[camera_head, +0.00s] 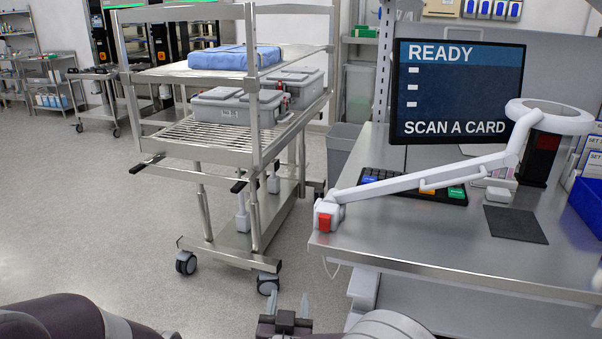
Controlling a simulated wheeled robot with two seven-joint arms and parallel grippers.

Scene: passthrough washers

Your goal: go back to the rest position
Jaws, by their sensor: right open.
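My right gripper (291,302) shows at the bottom middle of the head view, with its two fingers pointing up the picture and apart. It is open, and nothing shows between the fingers. It is over the floor, left of the steel table's front edge. Part of my right arm shows just right of it. A part of my left arm (60,318) shows at the bottom left; the left gripper itself is outside the picture.
A steel table (400,240) at the right holds a monitor (455,95), a keyboard (415,188) and a white jointed arm lamp (430,178). A wheeled steel cart (225,255) with grey cases (235,105) and a blue bundle (232,57) stands ahead. The floor at left is clear.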

